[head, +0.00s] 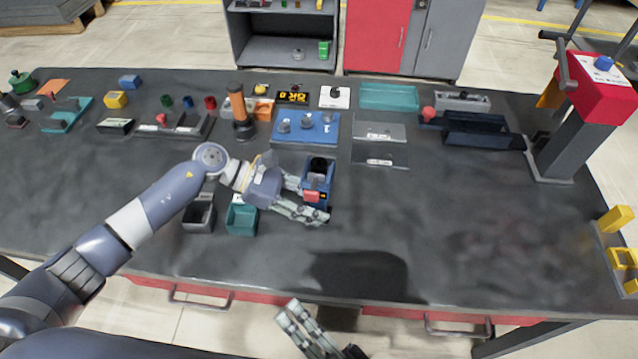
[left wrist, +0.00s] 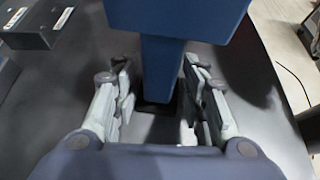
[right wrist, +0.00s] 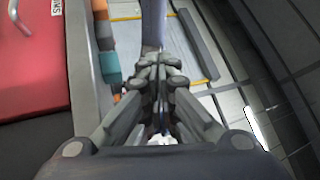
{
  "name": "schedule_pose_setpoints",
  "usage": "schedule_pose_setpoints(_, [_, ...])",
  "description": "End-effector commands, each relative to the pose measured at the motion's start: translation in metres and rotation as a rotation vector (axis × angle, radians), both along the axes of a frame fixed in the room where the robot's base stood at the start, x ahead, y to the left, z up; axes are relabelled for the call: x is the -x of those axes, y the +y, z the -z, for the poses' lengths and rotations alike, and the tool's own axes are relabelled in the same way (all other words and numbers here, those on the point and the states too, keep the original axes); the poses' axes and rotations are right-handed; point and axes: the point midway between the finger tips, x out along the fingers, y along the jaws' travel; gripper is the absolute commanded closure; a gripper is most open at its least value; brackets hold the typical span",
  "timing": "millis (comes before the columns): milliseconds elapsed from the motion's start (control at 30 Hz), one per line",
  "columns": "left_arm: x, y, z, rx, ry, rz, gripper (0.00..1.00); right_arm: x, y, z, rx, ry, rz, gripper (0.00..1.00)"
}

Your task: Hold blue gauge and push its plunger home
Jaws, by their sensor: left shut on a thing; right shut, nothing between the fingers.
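The blue gauge (head: 318,181) stands upright at the middle of the table, with a dark part at its top and a red part (head: 312,196) low on its near side. My left gripper (head: 310,201) is shut on the gauge from the left. In the left wrist view, the gauge's blue body (left wrist: 162,65) stands between the fingers (left wrist: 160,100), and its top is out of that picture. I cannot tell how far the plunger stands out. My right gripper (head: 288,314) is shut and empty, low in front of the table's near edge; its fingers also meet in the right wrist view (right wrist: 158,68).
A grey bin (head: 199,216) and a teal bin (head: 242,220) stand just left of the gauge. A blue block with knobs (head: 306,128) and an orange-topped post (head: 238,105) stand behind. Grey trays (head: 380,155) lie to the right. The table's front right is clear.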

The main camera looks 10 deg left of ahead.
Motion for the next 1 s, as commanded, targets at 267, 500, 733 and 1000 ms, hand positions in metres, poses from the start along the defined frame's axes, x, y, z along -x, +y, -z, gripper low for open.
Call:
schedule_pose_setpoints(267, [0.002, 0.0, 0.002, -0.003, 0.004, 0.003, 1.0, -0.043, -0.002, -0.096, -0.637, 0.257, 0.177, 1.0])
schedule_pose_setpoints(500, [0.002, 0.0, 0.002, -0.003, 0.004, 0.003, 1.0, -0.074, -0.011, -0.113, -1.063, 0.532, 0.347, 1.0])
schedule_pose_setpoints(733, [0.002, 0.0, 0.003, -0.004, 0.004, 0.003, 1.0, -0.081, -0.002, -0.103, -1.301, 0.768, 0.465, 1.0])
schedule_pose_setpoints(1000, [0.002, 0.0, 0.003, -0.004, 0.005, 0.002, 1.0, -0.085, 0.004, -0.096, -1.371, 0.867, 0.509, 1.0])
